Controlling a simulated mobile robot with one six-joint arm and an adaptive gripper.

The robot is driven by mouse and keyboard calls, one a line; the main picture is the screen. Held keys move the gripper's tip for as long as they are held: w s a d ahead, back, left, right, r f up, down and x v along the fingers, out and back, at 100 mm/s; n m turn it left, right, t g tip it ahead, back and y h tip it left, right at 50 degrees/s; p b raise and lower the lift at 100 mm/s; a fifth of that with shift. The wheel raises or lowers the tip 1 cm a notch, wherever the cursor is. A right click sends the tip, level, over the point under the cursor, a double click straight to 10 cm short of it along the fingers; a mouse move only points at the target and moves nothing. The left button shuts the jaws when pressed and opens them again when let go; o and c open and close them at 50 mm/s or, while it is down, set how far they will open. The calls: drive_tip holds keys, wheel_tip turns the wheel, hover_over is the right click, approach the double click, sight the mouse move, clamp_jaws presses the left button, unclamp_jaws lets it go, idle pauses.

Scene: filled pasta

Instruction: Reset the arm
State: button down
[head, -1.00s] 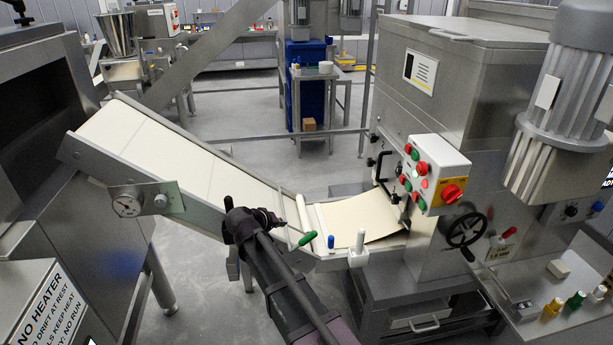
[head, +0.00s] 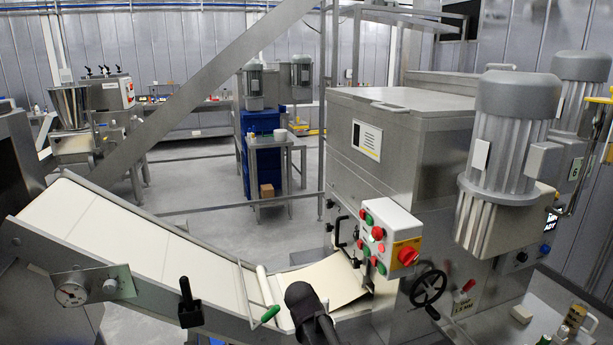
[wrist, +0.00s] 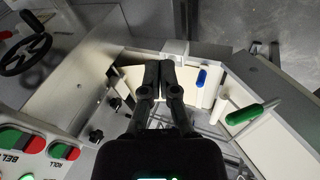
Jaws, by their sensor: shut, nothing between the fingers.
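My gripper (wrist: 158,67) shows in the wrist view with its two dark fingers together and nothing between them. Its tips appear over the cream sheet (wrist: 192,86) near the machine's infeed; their height above it is hard to judge. In the head view only a dark part of my arm shows at the bottom centre, in front of the conveyor's low end. My fingers cannot be made out there.
The sloping conveyor (head: 140,283) leads to the steel machine (head: 400,140). A control box (head: 385,237) with red and green buttons, a handwheel (head: 428,288) and a green handle (head: 265,316) stand close by. A black lever (head: 187,300) rises at the conveyor's side.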

drive_tip(key=s+d+m+g+y, duration=0.2)
drive_tip(key=s+d+g+y, duration=0.1)
drive_tip(key=s+d, duration=0.8)
drive_tip(key=shift+s+d+f+m+y+p, duration=0.15)
drive_tip(key=shift+d+f+m+y+p, duration=0.15)
drive_tip(key=shift+d+f+y+p, duration=0.25)
drive_tip(key=shift+d+r, duration=0.1)
drive_tip(key=shift+r, duration=0.05)
idle(2.3)
